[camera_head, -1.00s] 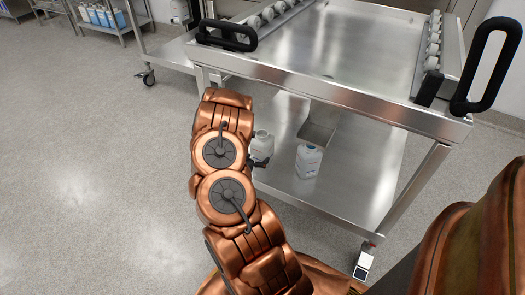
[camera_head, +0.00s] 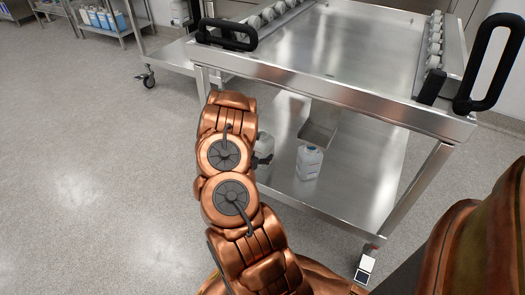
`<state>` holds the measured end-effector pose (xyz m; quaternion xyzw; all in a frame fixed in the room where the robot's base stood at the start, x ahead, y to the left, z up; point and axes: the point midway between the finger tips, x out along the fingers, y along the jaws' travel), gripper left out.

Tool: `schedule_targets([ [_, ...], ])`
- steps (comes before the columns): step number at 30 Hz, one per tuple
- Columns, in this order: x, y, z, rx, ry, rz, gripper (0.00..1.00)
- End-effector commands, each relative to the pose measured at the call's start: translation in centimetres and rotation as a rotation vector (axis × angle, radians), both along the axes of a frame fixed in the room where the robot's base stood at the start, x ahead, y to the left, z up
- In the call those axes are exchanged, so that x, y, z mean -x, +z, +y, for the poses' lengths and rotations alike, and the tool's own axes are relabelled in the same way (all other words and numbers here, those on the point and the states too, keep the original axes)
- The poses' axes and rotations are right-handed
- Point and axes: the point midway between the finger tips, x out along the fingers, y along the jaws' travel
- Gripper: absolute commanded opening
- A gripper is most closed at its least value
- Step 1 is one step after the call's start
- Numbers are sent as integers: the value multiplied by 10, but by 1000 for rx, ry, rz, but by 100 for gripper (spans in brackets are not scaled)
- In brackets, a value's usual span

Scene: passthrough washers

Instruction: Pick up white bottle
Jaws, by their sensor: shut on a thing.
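One white bottle (camera_head: 265,146) shows at the right edge of my copper arm, and the arm hides its left part. My gripper (camera_head: 263,160) shows only as a small dark piece beside this bottle and is shut on it. The fingertips are mostly hidden behind the arm. A second white bottle (camera_head: 308,163) with a label stands upright on the lower shelf (camera_head: 350,190) of the steel cart, to the right and apart from the gripper.
A metal bin (camera_head: 318,132) sits on the lower shelf behind the second bottle. The cart's top (camera_head: 345,50) with black handles (camera_head: 490,65) lies above that shelf. A shelf rack (camera_head: 100,20) with blue-and-white containers stands far left. The floor (camera_head: 90,180) at left is clear.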

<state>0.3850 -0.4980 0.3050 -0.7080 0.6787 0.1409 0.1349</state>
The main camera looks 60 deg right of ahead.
Motion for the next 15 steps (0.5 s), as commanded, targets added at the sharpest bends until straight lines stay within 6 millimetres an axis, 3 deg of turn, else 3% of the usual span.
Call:
schedule_targets([
  [8,0,3,0,0,0,-1,48],
  [15,-1,35,-1,3,-1,-4,48],
])
